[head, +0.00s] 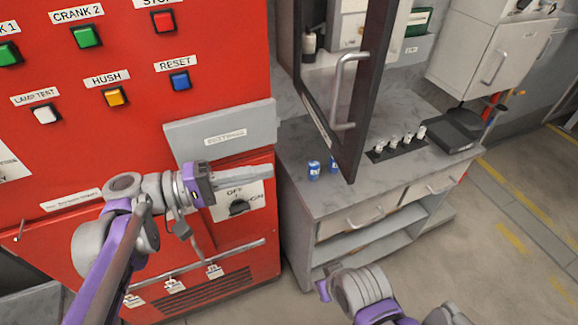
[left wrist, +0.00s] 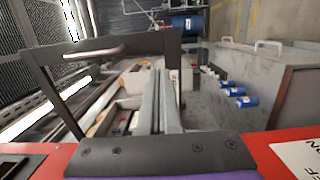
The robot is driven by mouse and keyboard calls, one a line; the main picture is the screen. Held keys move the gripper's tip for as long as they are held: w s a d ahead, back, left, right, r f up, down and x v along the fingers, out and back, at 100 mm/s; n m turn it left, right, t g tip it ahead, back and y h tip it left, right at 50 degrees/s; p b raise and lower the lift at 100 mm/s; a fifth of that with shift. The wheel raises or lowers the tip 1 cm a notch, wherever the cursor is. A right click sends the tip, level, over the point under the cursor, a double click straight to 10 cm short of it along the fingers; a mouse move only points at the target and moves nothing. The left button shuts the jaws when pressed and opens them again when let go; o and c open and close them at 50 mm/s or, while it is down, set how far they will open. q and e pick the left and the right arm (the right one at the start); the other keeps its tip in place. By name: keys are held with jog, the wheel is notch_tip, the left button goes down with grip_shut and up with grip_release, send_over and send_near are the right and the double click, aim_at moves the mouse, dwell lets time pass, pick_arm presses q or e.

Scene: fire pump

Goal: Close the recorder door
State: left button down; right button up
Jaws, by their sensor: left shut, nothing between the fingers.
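The recorder door (head: 362,90), a dark-framed panel with a grey bar handle (head: 345,92), stands swung open from a cabinet above the grey counter. In the left wrist view a dark frame with a bar handle (left wrist: 78,52) shows ahead and to the left of the fingers. My left gripper (head: 272,171) is shut and empty, pointing right in front of the red panel. In the head view it is left of the door and apart from it. Its fingers also show in the left wrist view (left wrist: 163,75). My right gripper (head: 325,289) is low in the head view; its fingers are not clear.
The red pump panel (head: 130,140) with several buttons fills the left. Small blue cans (head: 314,170) stand on the counter (head: 300,150) beneath the door. A black strip with white knobs (head: 395,147) lies to the right. Floor at the right is clear.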

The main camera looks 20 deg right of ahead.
aim_at(344, 156)
pick_arm(q)
jog(key=d, duration=1.3)
jog(key=shift+s+d, duration=0.25)
jog(key=shift+s, duration=0.1)
